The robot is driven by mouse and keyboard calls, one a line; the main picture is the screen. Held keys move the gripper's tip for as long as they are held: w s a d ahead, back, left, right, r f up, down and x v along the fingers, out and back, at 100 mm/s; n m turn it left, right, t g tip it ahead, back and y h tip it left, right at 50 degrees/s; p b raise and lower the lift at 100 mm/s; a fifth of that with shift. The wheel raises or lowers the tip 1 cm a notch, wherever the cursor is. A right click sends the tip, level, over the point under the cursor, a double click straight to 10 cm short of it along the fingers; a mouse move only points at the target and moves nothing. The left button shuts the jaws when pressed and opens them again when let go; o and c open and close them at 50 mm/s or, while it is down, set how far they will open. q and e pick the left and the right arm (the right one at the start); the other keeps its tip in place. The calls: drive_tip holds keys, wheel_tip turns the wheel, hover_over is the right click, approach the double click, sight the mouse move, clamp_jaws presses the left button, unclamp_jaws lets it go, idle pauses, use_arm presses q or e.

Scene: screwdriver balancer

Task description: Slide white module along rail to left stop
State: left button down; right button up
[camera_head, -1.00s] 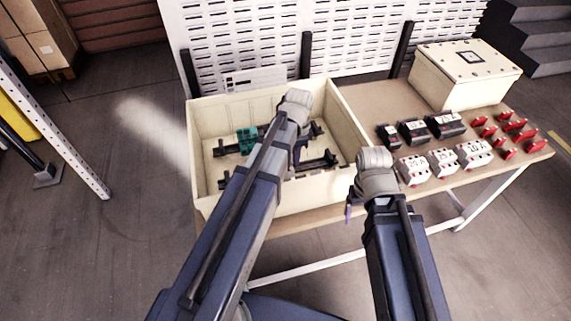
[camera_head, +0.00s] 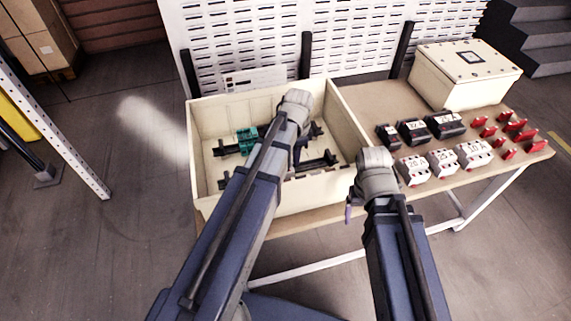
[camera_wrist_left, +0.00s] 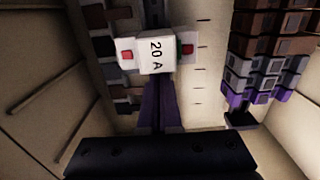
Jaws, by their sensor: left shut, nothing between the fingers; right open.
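The white module (camera_wrist_left: 157,50), marked "20 A", sits on a rail in the left wrist view, with a red part at each end. In the head view my left arm hides it. My left gripper (camera_wrist_left: 158,85) is shut and empty, its purple fingers pointing at the module's near side. The tips meet its lower edge in the picture; I cannot tell whether they touch. In the head view this gripper (camera_head: 297,153) is down inside the cream box (camera_head: 207,188). My right gripper (camera_head: 350,208) is open, outside the box near its right front corner. The left stop is not clearly visible.
Two dark rails lie in the box, with teal blocks (camera_head: 246,139) on the back one. Black modules (camera_head: 412,131), white modules (camera_head: 442,162) and several red parts (camera_head: 514,125) lie on the table at right. A lidded cream box (camera_head: 465,75) stands behind them.

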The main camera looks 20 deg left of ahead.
idle(0.4)
use_arm(q)
drive_tip(key=shift+s+a, duration=1.3)
drive_tip(key=shift+a, duration=0.65)
drive_tip(key=shift+s+a, duration=1.3)
drive_tip(key=shift+a, duration=0.6)
drive_tip(key=shift+s+a, duration=1.3)
drive_tip(key=shift+a, duration=0.65)
drive_tip(key=shift+s+a, duration=0.55)
drive_tip(key=shift+a, duration=0.3)
idle(1.0)
